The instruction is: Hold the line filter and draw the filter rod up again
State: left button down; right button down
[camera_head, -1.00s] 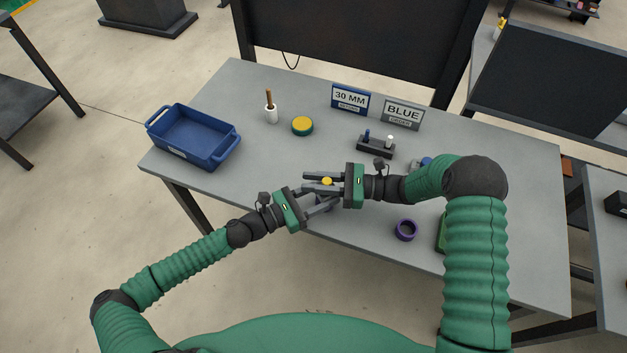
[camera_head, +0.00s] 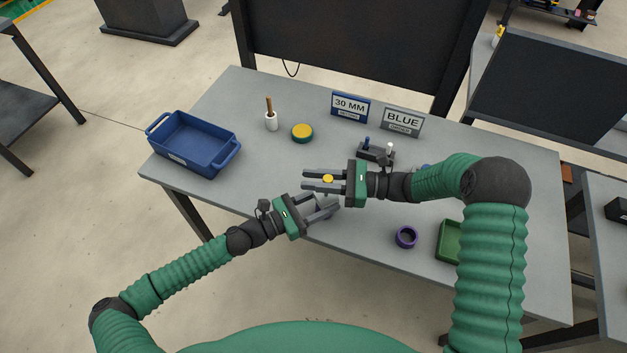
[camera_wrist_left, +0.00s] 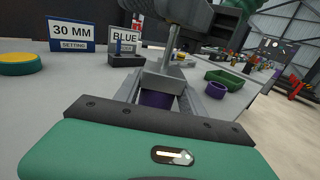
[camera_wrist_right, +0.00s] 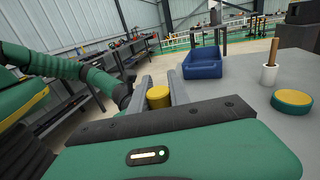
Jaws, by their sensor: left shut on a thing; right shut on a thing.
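My left gripper (camera_head: 330,206) is shut on the line filter, mostly hidden by the fingers in the head view. The left wrist view shows its dark purple body (camera_wrist_left: 157,97) and grey top (camera_wrist_left: 165,77) between the fingers. A thin metal rod (camera_wrist_left: 172,42) stands up from that top towards my right gripper. My right gripper (camera_head: 312,181) is shut on the rod's yellow knob (camera_head: 328,178), above and slightly beyond the left gripper. The yellow knob (camera_wrist_right: 158,96) also shows between the fingers in the right wrist view. The rod's lower end is hidden.
A blue bin (camera_head: 206,168) stands at the table's left. A white holder with a brown stick (camera_head: 271,121), a yellow-green disc (camera_head: 302,132), two signs (camera_head: 350,106) and a dark peg stand (camera_head: 374,153) stand behind. A purple ring (camera_head: 406,237) and green tray (camera_head: 446,242) lie front right.

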pick_arm(q)
jog(key=shift+f, duration=0.1)
pick_arm(e)
jog(key=c, duration=1.2)
grip_release()
jog(key=shift+r, duration=0.1)
jog(key=d, duration=1.2)
jog(key=shift+s, duration=0.25)
pick_arm(q)
jog(key=c, duration=0.6)
grip_release()
jog(key=shift+a, duration=0.1)
